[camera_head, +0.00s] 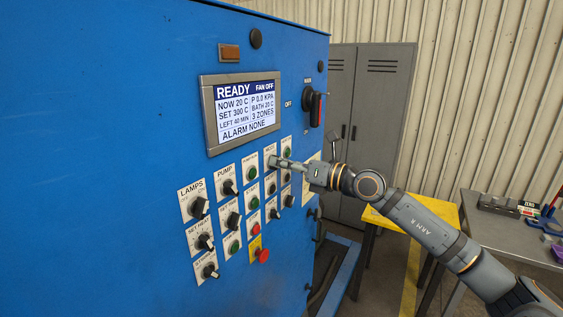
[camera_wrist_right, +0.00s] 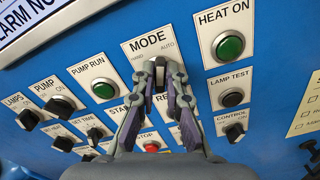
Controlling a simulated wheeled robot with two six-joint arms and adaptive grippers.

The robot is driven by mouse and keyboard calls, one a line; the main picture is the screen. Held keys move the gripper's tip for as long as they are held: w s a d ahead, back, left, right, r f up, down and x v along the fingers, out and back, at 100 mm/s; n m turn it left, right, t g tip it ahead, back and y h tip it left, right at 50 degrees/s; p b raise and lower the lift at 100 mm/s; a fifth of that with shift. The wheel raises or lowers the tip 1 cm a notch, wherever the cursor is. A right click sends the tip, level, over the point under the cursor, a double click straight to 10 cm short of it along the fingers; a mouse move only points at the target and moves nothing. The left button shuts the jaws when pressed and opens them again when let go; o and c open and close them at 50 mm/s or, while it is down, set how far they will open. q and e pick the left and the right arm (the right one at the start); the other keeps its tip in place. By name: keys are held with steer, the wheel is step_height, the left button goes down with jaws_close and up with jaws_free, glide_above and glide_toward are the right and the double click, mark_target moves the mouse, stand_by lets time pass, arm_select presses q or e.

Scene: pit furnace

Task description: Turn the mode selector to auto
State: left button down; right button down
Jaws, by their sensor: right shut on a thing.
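The mode selector (camera_wrist_right: 160,64) sits on a white plate marked MODE, with a small left mark that seems to read HAND and AUTO at its right. My right gripper (camera_wrist_right: 159,76) is shut on the knob, one finger on each side. The fingers cover most of the knob, so I cannot tell for sure which mark it points to. In the head view my right gripper (camera_head: 276,162) reaches the blue panel from the right, below and right of the display. The mode plate (camera_head: 270,151) is partly hidden there. My left gripper is not in view.
The display (camera_head: 247,107) reads READY and FAN OFF. The green HEAT ON button (camera_wrist_right: 229,46) and LAMP TEST button (camera_wrist_right: 232,97) are close on the right; PUMP RUN (camera_wrist_right: 103,90) is on the left. A red mushroom button (camera_head: 263,255) is low on the panel.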

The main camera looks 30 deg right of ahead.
steer(key=shift+r+m, duration=0.15)
steer(key=shift+m, duration=0.75)
steer(key=c, duration=1.4)
jaws_free()
